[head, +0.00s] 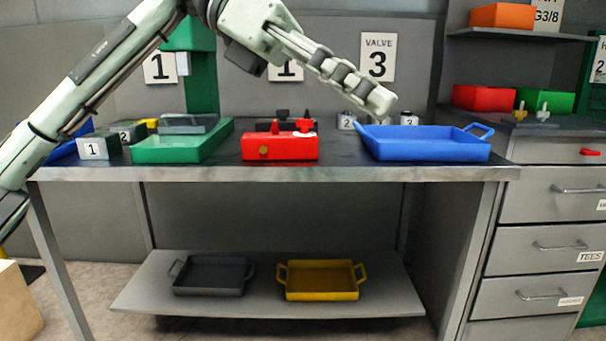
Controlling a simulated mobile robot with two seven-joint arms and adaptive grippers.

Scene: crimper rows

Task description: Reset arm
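My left arm comes in from the left, rises out of the top of the view and comes back down to the right. My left gripper (379,102) hangs in the air above the bench (270,174), just over the left end of the blue tray (428,145). I see it side-on with its fingers overlapping, so whether it is open or shut is unclear. Nothing clearly shows held in it. My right gripper is not in view.
A red machine (280,147) and green tray (170,148) stand left of the blue tray. Small numbered blocks (98,147) sit at the bench's left. A dark tray (212,277) and yellow tray (320,281) lie on the lower shelf. A drawer cabinet (548,193) stands right.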

